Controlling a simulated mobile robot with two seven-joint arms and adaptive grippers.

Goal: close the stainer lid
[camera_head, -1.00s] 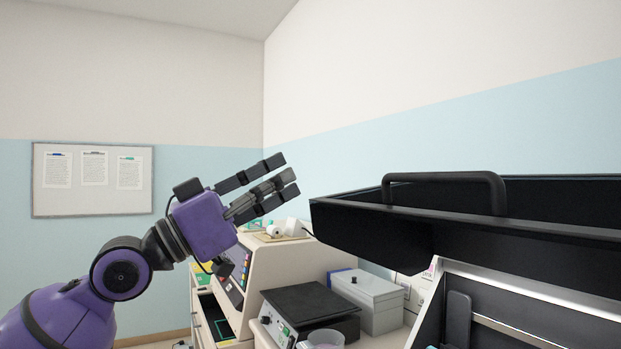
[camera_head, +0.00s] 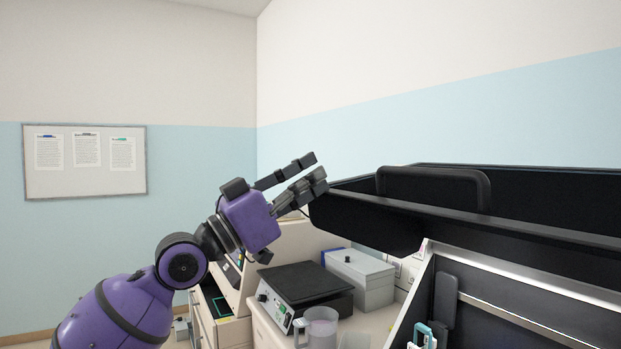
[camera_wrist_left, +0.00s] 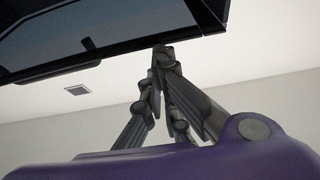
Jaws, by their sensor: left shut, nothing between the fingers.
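The stainer lid (camera_head: 520,228) is a black, box-like cover with a dark handle (camera_head: 435,178). It stands raised over the stainer (camera_head: 540,300), whose inside shows below it at the lower right. My left gripper (camera_head: 318,178) is at the lid's left end, its fingertips close to the lid's corner; I cannot tell whether they touch. In the left wrist view the fingers (camera_wrist_left: 160,58) come together and are shut with nothing between them, just below the dark edge of the lid (camera_wrist_left: 110,28). My right gripper is not in view.
Below my left arm, a hotplate-like device (camera_head: 300,290), a grey box (camera_head: 360,278) and a clear jug (camera_head: 320,328) stand on the counter. A beige instrument (camera_head: 305,237) stands behind them. A noticeboard (camera_head: 85,162) hangs on the left wall.

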